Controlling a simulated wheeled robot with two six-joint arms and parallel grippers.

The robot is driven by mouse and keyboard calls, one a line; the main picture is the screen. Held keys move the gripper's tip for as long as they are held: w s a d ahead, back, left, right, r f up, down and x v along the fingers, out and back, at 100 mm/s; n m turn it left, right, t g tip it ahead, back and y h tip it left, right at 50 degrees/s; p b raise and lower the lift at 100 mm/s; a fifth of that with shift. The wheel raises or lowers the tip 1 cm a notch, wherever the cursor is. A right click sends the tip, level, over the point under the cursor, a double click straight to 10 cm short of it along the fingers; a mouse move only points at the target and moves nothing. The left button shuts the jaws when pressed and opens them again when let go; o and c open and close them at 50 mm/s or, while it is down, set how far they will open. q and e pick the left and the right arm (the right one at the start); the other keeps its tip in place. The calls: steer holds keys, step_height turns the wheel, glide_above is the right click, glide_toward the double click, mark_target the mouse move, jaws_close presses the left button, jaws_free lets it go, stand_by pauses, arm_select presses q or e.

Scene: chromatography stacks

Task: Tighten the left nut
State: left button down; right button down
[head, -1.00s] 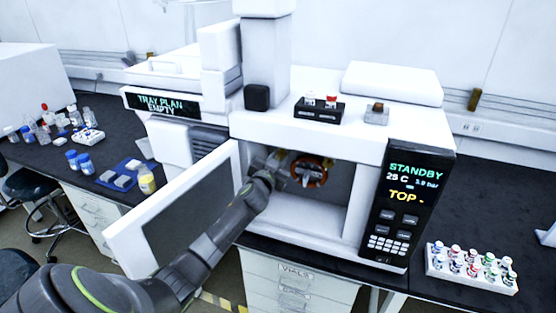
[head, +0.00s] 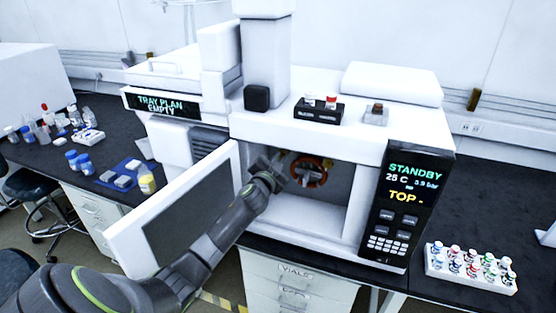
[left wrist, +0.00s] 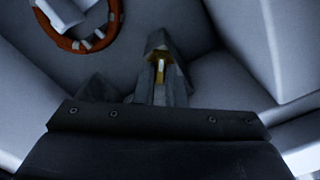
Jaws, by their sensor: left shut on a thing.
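My left gripper (head: 281,164) reaches past the open door into the open oven of the white instrument (head: 305,220). In the left wrist view its fingers (left wrist: 161,75) are shut on a small brass-coloured piece, the left nut (left wrist: 160,72), which shows as a narrow strip between them. Most of the nut is hidden by the fingers, and I cannot tell how far it is turned. An orange-red coil ring (head: 309,172) hangs in the oven just right of the gripper; it also shows at upper left in the left wrist view (left wrist: 64,40). My right gripper is not in view.
The oven door (head: 128,232) stands open to the left, close beside my left arm. The control panel (head: 404,206) reads STANDBY, 25 C and TOP. A vial rack (head: 470,284) sits on the right bench. The oven floor (head: 300,216) looks clear.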

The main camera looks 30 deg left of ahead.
arm_select(q)
steer(key=m+p, duration=0.1)
steer(key=m, duration=0.4)
steer(key=shift+m, duration=0.3)
steer(key=m+p, duration=0.1)
steer(key=m, duration=0.3)
steer(key=shift+f+m, duration=0.15)
steer(key=shift+m, duration=0.15)
steer(key=c, duration=1.5)
jaws_free()
steer(key=shift+d, duration=0.1)
steer(key=shift+s+d, duration=0.1)
steer(key=shift+s, duration=0.5)
steer(key=b+v, duration=0.1)
steer(key=v, duration=1.5)
